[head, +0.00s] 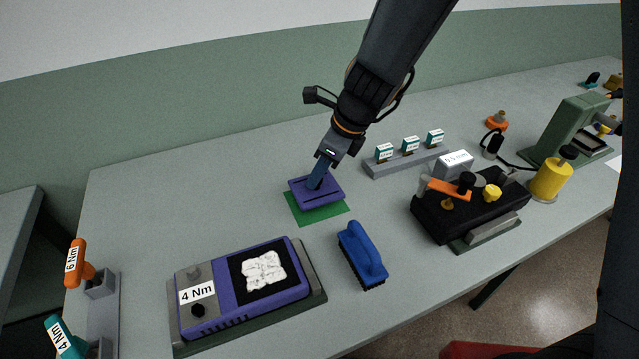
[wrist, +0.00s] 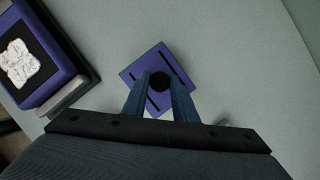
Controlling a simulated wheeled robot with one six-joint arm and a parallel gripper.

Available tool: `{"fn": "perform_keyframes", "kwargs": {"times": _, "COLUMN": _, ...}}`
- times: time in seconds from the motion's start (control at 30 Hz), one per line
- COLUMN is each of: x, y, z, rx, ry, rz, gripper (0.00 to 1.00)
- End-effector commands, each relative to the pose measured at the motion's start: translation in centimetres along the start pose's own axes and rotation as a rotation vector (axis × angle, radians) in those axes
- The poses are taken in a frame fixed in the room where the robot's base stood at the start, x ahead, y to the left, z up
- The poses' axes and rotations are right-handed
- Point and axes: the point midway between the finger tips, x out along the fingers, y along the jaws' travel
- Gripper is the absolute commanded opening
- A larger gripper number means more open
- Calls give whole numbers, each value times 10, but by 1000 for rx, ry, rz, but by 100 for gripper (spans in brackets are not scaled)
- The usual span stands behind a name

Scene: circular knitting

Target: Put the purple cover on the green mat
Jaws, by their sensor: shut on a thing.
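The purple cover (head: 323,194) is a flat square plate with dark slots. My gripper (head: 317,184) is shut on the cover, holding it by a dark knob at its middle. In the head view the cover is over the green mat (head: 322,215), whose front and side edges show below it. I cannot tell for sure whether the cover touches the mat. In the wrist view the cover (wrist: 158,78) lies between and beyond my blue fingers (wrist: 160,82), with only a thin green edge showing beside it.
A purple device (head: 240,315) marked 4 Nm, with a white crumpled cloth, stands front left. A blue brush (head: 362,252) lies right of it. A black machine (head: 470,215) is to the right, and a grey rack with teal tags (head: 405,162) behind. The table left of the mat is clear.

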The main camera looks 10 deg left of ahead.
Motion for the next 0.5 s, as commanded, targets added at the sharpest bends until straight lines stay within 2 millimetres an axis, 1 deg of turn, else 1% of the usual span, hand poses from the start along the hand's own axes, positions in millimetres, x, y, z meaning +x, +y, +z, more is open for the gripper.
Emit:
{"fn": "perform_keyframes", "kwargs": {"times": 0.13, "x": 20, "y": 0, "z": -9, "rx": 2, "ry": 2, "rz": 2, "gripper": 0}}
{"fn": "perform_keyframes", "kwargs": {"times": 0.23, "x": 30, "y": 0, "z": -13, "rx": 2, "ry": 2, "rz": 1, "gripper": 0}}
{"fn": "perform_keyframes", "kwargs": {"times": 0.33, "x": 34, "y": 0, "z": -14, "rx": 1, "ry": 1, "rz": -1, "gripper": 0}}
{"fn": "perform_keyframes", "kwargs": {"times": 0.5, "x": 33, "y": 0, "z": -14, "rx": 1, "ry": 1, "rz": -2, "gripper": 0}}
